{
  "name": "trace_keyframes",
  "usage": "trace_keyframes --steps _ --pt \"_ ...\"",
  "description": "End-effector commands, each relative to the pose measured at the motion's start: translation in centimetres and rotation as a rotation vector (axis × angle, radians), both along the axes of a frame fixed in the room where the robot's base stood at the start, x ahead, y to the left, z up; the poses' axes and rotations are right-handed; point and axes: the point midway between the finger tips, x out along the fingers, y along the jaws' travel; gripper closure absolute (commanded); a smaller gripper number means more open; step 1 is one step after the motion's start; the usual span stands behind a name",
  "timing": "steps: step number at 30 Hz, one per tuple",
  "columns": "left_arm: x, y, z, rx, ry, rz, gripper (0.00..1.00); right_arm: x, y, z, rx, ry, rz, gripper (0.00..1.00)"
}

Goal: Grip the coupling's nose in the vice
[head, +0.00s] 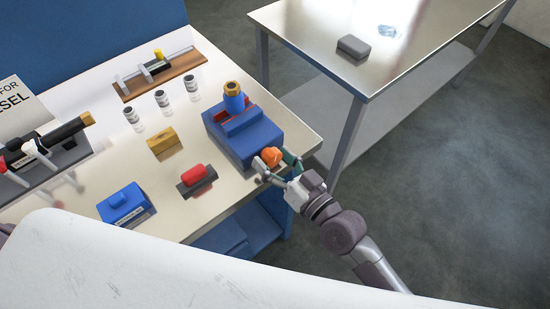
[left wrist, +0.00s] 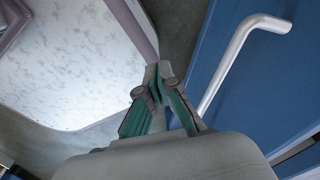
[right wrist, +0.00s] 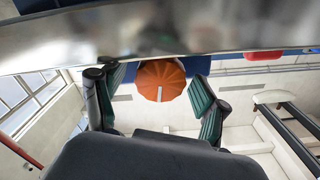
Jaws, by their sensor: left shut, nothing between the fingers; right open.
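The blue vice (head: 243,138) with red jaw faces stands at the right corner of the workbench. The coupling (head: 234,101), a blue body with a brass ring on top, stands upright at the red jaws. Its lower end is hidden, so I cannot tell how tightly it sits. The vice's ribbed orange knob (head: 271,155) faces the bench edge. My right gripper (head: 275,163) is open, its fingers on either side of the knob; the right wrist view shows the knob (right wrist: 161,80) between them. My left gripper (left wrist: 161,88) is shut and empty, beside a blue panel.
On the workbench (head: 220,207) are a brass-coloured block (head: 162,143), a red item on a dark base (head: 195,175), a blue box (head: 124,205) and small vials (head: 162,101). A metal side table (head: 330,20) stands at the right. A bar handle (left wrist: 235,65) is near my left gripper.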

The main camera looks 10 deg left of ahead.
Motion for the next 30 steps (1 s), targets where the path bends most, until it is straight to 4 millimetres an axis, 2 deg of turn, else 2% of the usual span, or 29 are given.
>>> trace_keyframes --steps 11,17,24,30 --pt "0.0 0.1 -0.1 0.001 0.001 0.001 1.0 0.0 0.0 -0.1 -0.016 -0.018 0.001 0.26" --pt "0.0 0.0 -0.6 0.001 0.0 0.001 1.0 -0.1 0.0 -0.2 -0.124 -0.158 0.0 0.26" --pt "0.0 0.0 -1.3 0.0 0.0 0.001 1.0 -0.1 -0.1 -0.3 -0.316 -0.401 -0.001 0.26" --pt "0.0 0.0 -2.0 0.0 0.0 0.001 1.0 -2.9 -3.6 -0.4 -0.313 -0.392 0.002 0.26"
